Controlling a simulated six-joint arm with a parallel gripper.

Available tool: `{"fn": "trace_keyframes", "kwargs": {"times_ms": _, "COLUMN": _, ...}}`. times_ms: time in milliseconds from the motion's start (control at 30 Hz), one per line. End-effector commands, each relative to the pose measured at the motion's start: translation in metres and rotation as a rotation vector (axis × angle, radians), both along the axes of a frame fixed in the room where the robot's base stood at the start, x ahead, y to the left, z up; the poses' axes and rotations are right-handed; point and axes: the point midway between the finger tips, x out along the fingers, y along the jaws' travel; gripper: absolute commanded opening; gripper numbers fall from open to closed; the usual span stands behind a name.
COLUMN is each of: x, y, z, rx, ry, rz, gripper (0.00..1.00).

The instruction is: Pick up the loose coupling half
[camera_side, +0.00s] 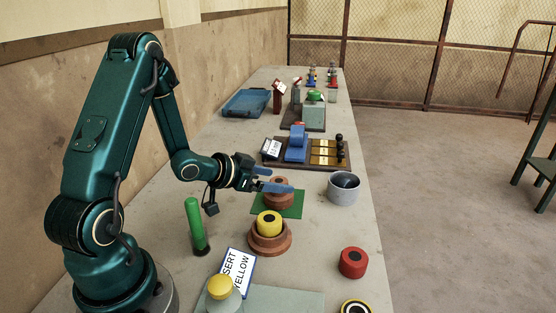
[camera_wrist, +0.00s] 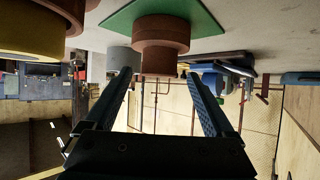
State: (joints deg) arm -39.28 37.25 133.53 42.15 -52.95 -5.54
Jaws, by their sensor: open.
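A rust-brown stepped round piece, which looks like the loose coupling half (camera_side: 279,204), stands on a green square mat (camera_side: 297,212). In the wrist view, which is upside down, the brown piece (camera_wrist: 162,40) hangs from the green mat (camera_wrist: 118,22) at the top centre. My gripper (camera_side: 280,181) is open at the brown piece, and its blue fingers partly hide it in the side view. In the wrist view my gripper (camera_wrist: 160,73) has its fingers spread left and right, with the piece ahead between their tips. I see nothing held; contact cannot be told.
A yellow insert (camera_side: 268,220) sits in a brown ring (camera_side: 270,243) nearer the camera. A grey bowl (camera_side: 344,195) stands to the right, a red cylinder (camera_side: 354,264) front right, a green cylinder (camera_side: 196,226) left. A board with a blue block (camera_side: 297,143) lies behind.

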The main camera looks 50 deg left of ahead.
Motion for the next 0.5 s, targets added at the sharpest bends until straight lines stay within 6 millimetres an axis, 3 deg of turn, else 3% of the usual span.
{"fn": "trace_keyframes", "kwargs": {"times_ms": 167, "x": 0.003, "y": -0.001, "z": -0.005, "rx": -0.026, "ry": -0.024, "rz": -0.005, "gripper": 0.89}}
{"fn": "trace_keyframes", "kwargs": {"times_ms": 500, "x": 0.036, "y": -0.001, "z": -0.023, "rx": -0.024, "ry": -0.023, "rz": -0.008, "gripper": 0.89}}
